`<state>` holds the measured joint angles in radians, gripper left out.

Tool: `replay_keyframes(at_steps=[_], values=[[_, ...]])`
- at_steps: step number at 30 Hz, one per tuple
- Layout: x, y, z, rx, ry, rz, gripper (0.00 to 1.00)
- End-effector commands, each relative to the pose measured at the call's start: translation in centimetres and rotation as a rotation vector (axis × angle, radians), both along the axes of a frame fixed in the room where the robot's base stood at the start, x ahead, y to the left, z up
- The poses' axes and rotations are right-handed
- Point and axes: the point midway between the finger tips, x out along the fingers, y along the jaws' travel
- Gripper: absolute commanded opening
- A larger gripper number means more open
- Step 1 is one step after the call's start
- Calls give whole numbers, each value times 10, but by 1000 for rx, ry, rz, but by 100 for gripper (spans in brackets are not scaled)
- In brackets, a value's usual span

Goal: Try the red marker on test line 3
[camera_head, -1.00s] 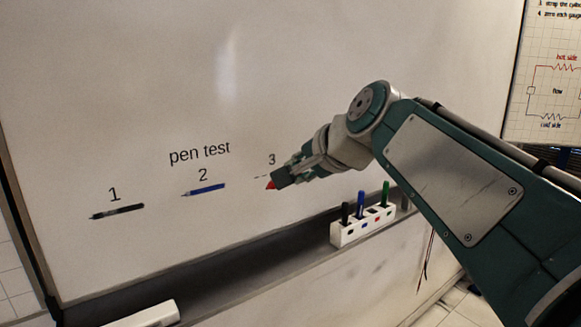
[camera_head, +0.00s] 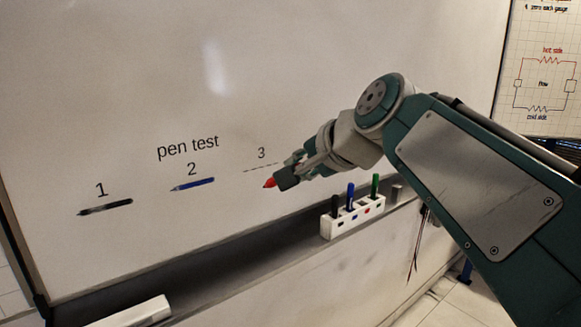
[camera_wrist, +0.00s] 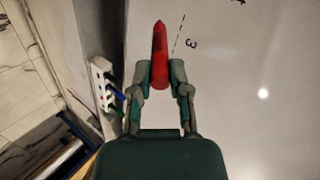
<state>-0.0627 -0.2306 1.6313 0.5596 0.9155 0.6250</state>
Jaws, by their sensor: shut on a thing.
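My gripper (camera_head: 288,181) is shut on the red marker (camera_head: 270,183), whose red tip points left toward the whiteboard. In the wrist view the red marker (camera_wrist: 160,58) stands between the fingers of my gripper (camera_wrist: 161,75). Test line 3 (camera_head: 261,168) is a thin dashed line under the number 3, with no red stroke visible on it. The marker tip is just below and right of its middle in the head view. In the wrist view the tip lies beside the dashed line (camera_wrist: 179,33). I cannot tell whether the tip touches the board.
The whiteboard (camera_head: 120,90) has a black stroke (camera_head: 105,207) under 1 and a blue stroke (camera_head: 192,184) under 2. A white marker holder (camera_head: 341,225) with black, blue and green markers sits on the tray below my gripper. A white eraser-like block (camera_head: 140,312) lies at lower left.

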Motion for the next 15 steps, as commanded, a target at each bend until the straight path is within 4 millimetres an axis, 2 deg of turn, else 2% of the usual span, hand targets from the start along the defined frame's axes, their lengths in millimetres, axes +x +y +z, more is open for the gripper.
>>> replay_keyframes(at_steps=[8, 15], values=[[2, 2, 0, 0, 1, 1, 0], [19, 13, -1, -1, 1, 2, 0]])
